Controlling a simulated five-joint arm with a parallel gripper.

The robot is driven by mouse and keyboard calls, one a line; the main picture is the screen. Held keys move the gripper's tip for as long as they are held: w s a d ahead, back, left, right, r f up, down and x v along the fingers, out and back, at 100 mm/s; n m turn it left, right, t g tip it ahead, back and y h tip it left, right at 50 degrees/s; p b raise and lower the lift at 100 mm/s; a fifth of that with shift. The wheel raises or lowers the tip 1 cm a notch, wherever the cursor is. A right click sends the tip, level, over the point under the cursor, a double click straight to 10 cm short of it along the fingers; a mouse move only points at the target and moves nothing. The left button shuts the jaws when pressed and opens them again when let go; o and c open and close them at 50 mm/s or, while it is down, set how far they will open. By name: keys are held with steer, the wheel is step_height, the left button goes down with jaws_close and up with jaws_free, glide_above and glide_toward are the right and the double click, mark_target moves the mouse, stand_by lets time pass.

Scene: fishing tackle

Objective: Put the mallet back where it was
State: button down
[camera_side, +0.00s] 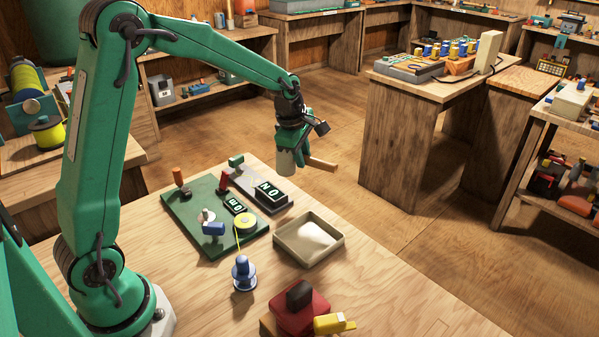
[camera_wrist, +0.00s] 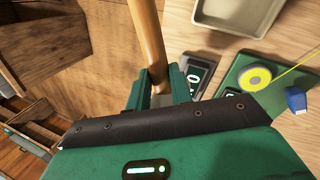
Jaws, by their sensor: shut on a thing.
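The mallet has a brown wooden handle (camera_side: 321,163) and what looks like a pale cylindrical head (camera_side: 285,163). In the wrist view the handle (camera_wrist: 148,38) runs up and away from between the two green fingers of my gripper (camera_wrist: 160,92). The head is mostly hidden there behind the fingers and gripper body. The handle points right in the side view.
Below stand a green board (camera_side: 190,225) with small fittings, a dark lettered block (camera_side: 270,191), a yellow spool (camera_side: 245,223), an empty beige tray (camera_side: 333,246), a blue reel (camera_side: 243,272) and a red block (camera_side: 298,312).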

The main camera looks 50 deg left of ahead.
steer(key=s+d+m+h, duration=0.1)
steer(key=s+d, duration=0.1)
steer(key=d, duration=0.8)
steer(key=s+d+m, duration=0.2)
steer(key=s+d, duration=0.1)
steer(key=d, duration=0.6)
steer(key=s+d+r+m+h, duration=0.1)
steer(key=s+d+m+h, duration=0.15)
steer(key=s+d, duration=1.1)
steer(key=shift+y, duration=0.75)
steer(key=shift+w+a+f, duration=0.75)
steer(key=shift+w+f, duration=1)
steer(key=shift+w, duration=0.1)
steer(key=shift+w+a+f, duration=0.75)
steer(key=shift+w+f, duration=1.05)
steer(key=shift+w, duration=0.05)
steer(key=shift+w+a+f, duration=0.75)
steer(key=shift+w+f, duration=1)
steer(key=shift+w, duration=0.1)
steer(key=shift+f, duration=0.15)
steer(key=c, duration=1.3)
jaws_free()
steer(key=shift+o, duration=0.2)
steer(key=v, duration=1.2)
